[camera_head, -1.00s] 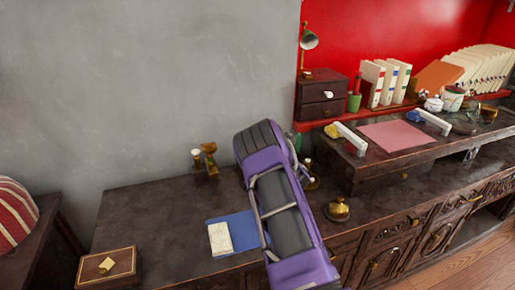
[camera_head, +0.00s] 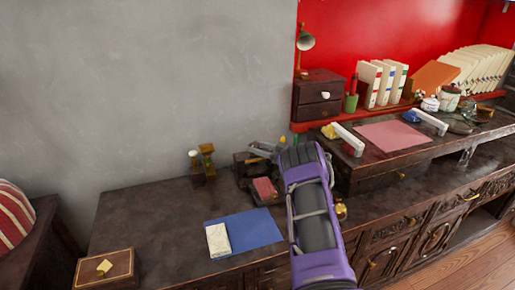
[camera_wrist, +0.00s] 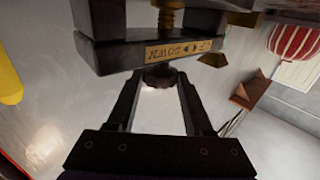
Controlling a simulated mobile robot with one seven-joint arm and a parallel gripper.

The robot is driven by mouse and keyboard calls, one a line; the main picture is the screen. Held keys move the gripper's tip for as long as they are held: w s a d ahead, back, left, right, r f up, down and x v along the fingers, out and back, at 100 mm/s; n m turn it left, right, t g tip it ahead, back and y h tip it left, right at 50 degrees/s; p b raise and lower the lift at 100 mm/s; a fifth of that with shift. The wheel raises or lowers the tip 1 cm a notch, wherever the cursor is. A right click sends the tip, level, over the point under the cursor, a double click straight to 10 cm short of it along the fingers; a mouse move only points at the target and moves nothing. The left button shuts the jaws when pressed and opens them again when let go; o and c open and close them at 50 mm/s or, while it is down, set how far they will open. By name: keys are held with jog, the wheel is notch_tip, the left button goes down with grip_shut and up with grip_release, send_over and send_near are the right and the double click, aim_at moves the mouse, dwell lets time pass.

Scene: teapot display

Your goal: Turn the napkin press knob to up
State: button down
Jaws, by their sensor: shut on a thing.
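In the wrist view the napkin press (camera_wrist: 125,55) is a dark block with a brass screw above it and a brass plaque (camera_wrist: 180,49) lettered "DOWN" with small arrows; the plaque's other end is hard to read. A small dark rounded knob (camera_wrist: 159,80) sits just below the plaque, between the fingertips of my gripper (camera_wrist: 162,77). My gripper is shut on the knob. The knob's exact angle cannot be told. In the head view my purple arm hides the gripper and the knob, and I cannot pick out the press for certain.
On the dark desk lie a blue mat (camera_head: 258,230) with a cream pad (camera_head: 218,240) and a wooden box (camera_head: 105,268). A dark item with a red top (camera_head: 264,189) stands left of my arm. A raised desk shelf (camera_head: 375,172) stands to the right. The desk's left part is mostly clear.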

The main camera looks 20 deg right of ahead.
aim_at(257, 145)
jog(key=shift+c, duration=1.5)
grip_release()
notch_tip(257, 145, up, 10)
jog(key=shift+p, duration=0.75)
